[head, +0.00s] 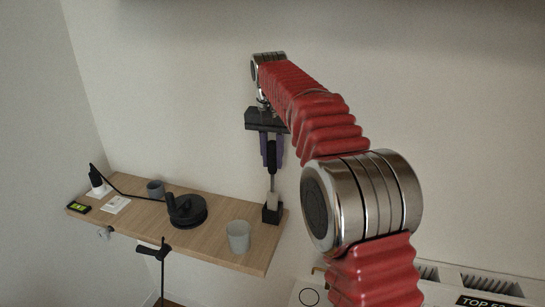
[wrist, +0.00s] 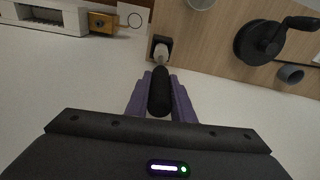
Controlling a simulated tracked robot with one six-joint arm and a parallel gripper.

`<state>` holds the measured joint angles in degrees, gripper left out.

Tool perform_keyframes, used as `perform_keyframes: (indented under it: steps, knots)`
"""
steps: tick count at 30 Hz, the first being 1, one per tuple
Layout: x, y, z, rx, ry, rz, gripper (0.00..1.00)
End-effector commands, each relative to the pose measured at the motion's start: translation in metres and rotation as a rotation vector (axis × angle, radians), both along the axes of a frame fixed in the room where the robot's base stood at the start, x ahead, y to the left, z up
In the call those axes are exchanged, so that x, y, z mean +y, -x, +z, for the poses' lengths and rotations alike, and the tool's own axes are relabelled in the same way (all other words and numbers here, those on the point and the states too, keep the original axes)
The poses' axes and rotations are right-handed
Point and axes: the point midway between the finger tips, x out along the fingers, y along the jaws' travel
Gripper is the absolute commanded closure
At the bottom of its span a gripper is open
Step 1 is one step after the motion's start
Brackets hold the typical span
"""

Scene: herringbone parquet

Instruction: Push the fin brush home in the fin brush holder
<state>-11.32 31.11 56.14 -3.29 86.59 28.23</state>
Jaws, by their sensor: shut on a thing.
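The fin brush (head: 272,178) has a black handle and a pale lower part, and it hangs upright from my gripper (head: 272,162). My gripper's purple fingers are shut on the black handle, which also shows in the wrist view (wrist: 160,92). The fin brush holder (head: 272,213) is a small black block at the right end of the wooden shelf, directly below the brush. It also shows in the wrist view (wrist: 153,47). The brush's pale lower part meets the holder's top in both views. How deep it sits is hidden.
A light grey cup (head: 238,238) stands left of the holder near the shelf's front edge. A round black object with a handle (head: 187,210) and a dark mug (head: 155,189) stand farther left. The wall is close behind the shelf (head: 215,224). A white unit (head: 430,290) is at lower right.

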Motion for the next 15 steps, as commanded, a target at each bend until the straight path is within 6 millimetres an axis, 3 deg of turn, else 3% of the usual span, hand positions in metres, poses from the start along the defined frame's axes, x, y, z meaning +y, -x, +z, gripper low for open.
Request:
perform_keyframes:
  steps: [15]
  knots:
    - [-0.0001, 0.0001, -0.0090, 0.000, 0.000, 0.000, 1.00]
